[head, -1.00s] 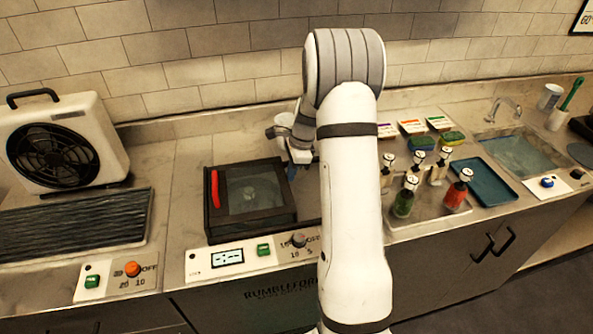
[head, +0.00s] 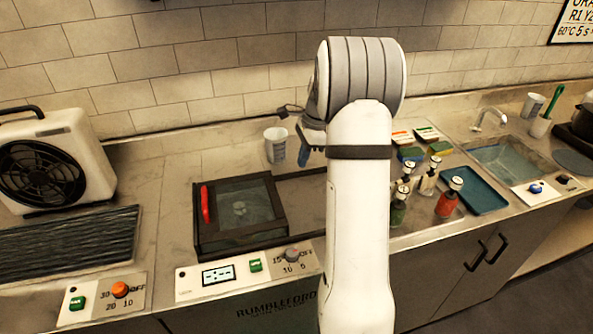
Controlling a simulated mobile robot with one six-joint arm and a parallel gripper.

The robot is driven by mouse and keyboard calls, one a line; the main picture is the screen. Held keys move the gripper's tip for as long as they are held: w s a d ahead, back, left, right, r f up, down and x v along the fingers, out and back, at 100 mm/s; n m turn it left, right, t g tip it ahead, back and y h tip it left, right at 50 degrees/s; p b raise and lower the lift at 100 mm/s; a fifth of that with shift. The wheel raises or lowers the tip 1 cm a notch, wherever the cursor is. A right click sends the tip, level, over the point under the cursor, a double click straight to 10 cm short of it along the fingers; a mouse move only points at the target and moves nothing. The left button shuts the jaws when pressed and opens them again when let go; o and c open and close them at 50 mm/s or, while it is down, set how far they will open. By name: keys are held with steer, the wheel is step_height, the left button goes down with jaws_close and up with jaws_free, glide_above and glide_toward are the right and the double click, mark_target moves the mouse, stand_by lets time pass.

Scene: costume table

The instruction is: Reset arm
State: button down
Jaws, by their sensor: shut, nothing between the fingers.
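My white arm rises through the middle of the head view and bends over at a grey ribbed joint. My gripper (head: 304,155) hangs on the far left side of that joint, its blue-tipped fingers pointing down. It is shut and empty, partly hidden by the arm. A white cup (head: 276,146) stands upright on the counter just left of the gripper, apart from it in the picture.
A dark lidded box with a red handle (head: 240,212) is in front of the cup. A fan (head: 50,160) stands at left. Bottles (head: 449,198), a blue tray (head: 474,190) and a sink (head: 513,163) are at right. My arm hides part of the counter.

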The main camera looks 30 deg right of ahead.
steer(key=shift+r, duration=0.4)
steer(key=s+a+r+n+h, duration=0.1)
steer(key=s+a+r+n, duration=0.4)
steer(key=s+a+r, duration=0.15)
steer(key=s+a+n+t+h, duration=0.1)
steer(key=s+a+n, duration=0.5)
steer(key=s, duration=0.4)
steer(key=s+a+n+t, duration=0.1)
steer(key=s+a+n, duration=0.5)
steer(key=s+n, duration=0.3)
steer(key=shift+s+a+r+t+h, duration=0.3)
steer(key=shift+s+a+r+h, duration=0.1)
steer(key=shift+s, duration=0.4)
steer(key=c, duration=2.2)
jaws_free()
steer(key=shift+d, duration=0.1)
